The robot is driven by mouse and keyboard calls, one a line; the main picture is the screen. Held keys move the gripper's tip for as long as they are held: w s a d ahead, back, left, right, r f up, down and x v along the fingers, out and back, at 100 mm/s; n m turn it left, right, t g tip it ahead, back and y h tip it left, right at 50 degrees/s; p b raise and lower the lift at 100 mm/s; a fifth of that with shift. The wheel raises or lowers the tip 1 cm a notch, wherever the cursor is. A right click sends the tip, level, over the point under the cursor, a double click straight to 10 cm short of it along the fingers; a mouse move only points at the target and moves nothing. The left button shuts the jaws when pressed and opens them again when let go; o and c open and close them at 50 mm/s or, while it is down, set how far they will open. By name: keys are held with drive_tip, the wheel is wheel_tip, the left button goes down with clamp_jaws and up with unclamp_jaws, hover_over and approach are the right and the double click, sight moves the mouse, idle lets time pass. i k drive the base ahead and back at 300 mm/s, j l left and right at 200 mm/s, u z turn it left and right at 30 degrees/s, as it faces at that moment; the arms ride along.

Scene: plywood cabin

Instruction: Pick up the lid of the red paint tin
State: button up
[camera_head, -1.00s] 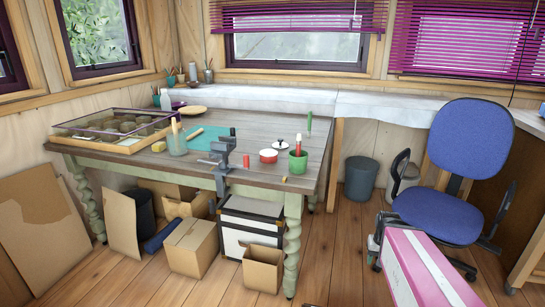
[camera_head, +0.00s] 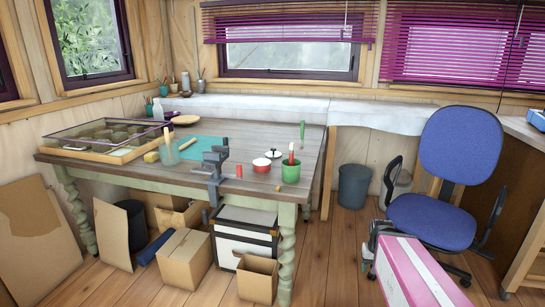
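A small red tin (camera_head: 261,166) with a pale top stands on the wooden workbench (camera_head: 225,186), towards its right end. A pale round lid (camera_head: 273,155) with a dark knob lies just behind and to the right of it, apparently on the bench top. Whether they touch is too small to tell. A green pot (camera_head: 290,173) holding a red-tipped item stands close to the right of the tin. My gripper is not in view.
A grey vise (camera_head: 214,165) is clamped at the bench's front edge, with a small red cylinder (camera_head: 239,171) beside it. A glass-topped case (camera_head: 105,135) is at left. Cardboard boxes (camera_head: 184,255) stand below. A blue chair (camera_head: 460,150) and pink box (camera_head: 425,275) are at right.

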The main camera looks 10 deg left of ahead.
sight(274, 154)
drive_tip(key=i+l+u, duration=0.1)
drive_tip(key=l+u, duration=1.35)
drive_tip(key=k+j, duration=0.05)
